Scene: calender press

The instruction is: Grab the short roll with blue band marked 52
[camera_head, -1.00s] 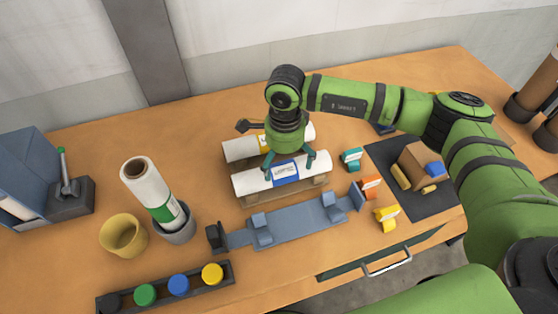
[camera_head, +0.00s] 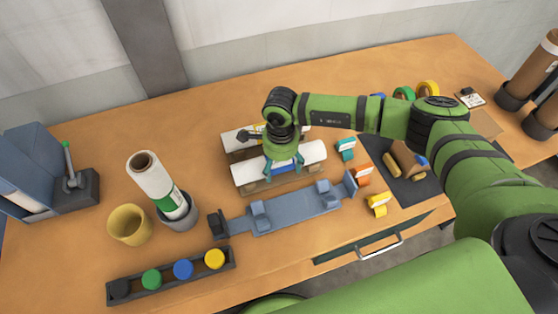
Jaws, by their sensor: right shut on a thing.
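The short white roll with a blue band (camera_head: 249,176) lies in the front place of a wooden rack (camera_head: 270,188). My right gripper (camera_head: 284,168) comes down from above and is shut on this roll at its band. The gripper hides most of the band, so I cannot read a number on it. The roll looks level and still at the rack. A second white roll with a yellow band (camera_head: 234,144) lies behind it, partly hidden by my gripper. My left gripper is not in view.
A blue-grey cradle (camera_head: 290,211) stands in front of the rack. To the left are a tall green-banded roll (camera_head: 152,180) in a grey cup, a yellow cup (camera_head: 129,226) and a tray of coloured knobs (camera_head: 224,265). Small coloured blocks (camera_head: 361,175) stand to the right.

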